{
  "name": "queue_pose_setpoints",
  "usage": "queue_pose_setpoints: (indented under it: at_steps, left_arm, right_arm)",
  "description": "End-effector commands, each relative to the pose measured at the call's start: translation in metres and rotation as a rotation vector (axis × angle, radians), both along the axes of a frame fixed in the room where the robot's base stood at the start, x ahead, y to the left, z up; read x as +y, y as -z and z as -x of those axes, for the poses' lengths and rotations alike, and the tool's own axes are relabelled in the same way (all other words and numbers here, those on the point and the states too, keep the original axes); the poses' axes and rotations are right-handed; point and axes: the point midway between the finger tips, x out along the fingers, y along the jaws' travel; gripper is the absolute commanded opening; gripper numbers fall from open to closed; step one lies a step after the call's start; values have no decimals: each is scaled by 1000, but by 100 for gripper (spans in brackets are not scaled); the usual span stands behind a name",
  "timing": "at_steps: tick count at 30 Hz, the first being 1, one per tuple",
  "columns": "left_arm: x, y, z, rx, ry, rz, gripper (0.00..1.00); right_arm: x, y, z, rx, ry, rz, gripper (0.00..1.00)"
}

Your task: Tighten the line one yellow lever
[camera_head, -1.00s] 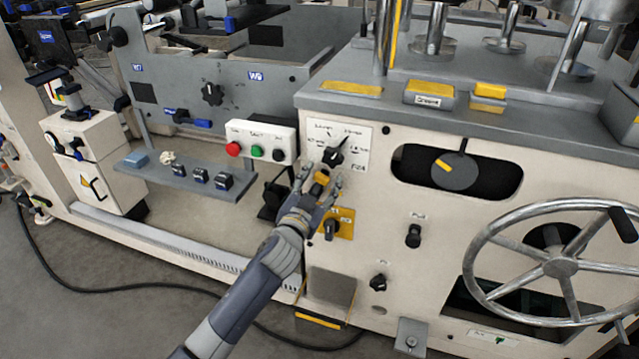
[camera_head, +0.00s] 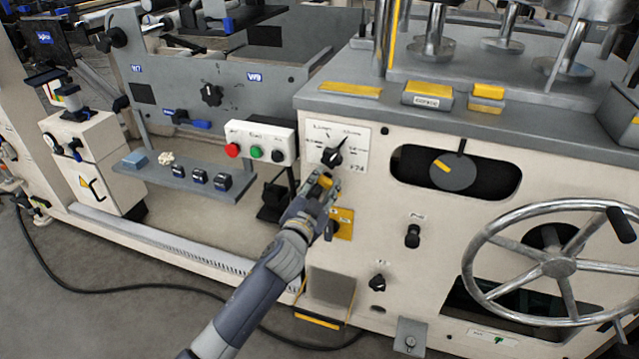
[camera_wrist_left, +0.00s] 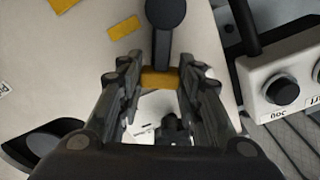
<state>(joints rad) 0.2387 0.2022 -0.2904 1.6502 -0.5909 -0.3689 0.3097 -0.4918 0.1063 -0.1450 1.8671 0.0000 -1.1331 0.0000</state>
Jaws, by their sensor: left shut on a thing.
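The yellow lever (camera_head: 324,180) is on the cream front panel, just below a black rotary knob (camera_head: 332,157) on a white plate. In the left wrist view its yellow end (camera_wrist_left: 160,78) sits between my fingers, with a dark round-ended part (camera_wrist_left: 165,18) next to it. My left gripper (camera_head: 325,187) is shut on the yellow lever, and the fingers partly hide it in the head view. My right gripper is not in view.
A button box (camera_head: 261,143) with red, green and black buttons is just left of the gripper. A yellow plate (camera_head: 344,224) with a black knob is just below. A large handwheel (camera_head: 558,267) stands out at the right.

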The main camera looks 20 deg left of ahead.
Motion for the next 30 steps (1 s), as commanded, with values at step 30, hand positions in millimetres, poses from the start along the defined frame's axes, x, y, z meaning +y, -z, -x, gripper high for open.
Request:
queue_pose_setpoints:
  at_steps: [30]
  left_arm:
    - [-33, 48, 1, -30, 2, -903, 0]
  right_arm:
    - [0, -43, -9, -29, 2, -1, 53]
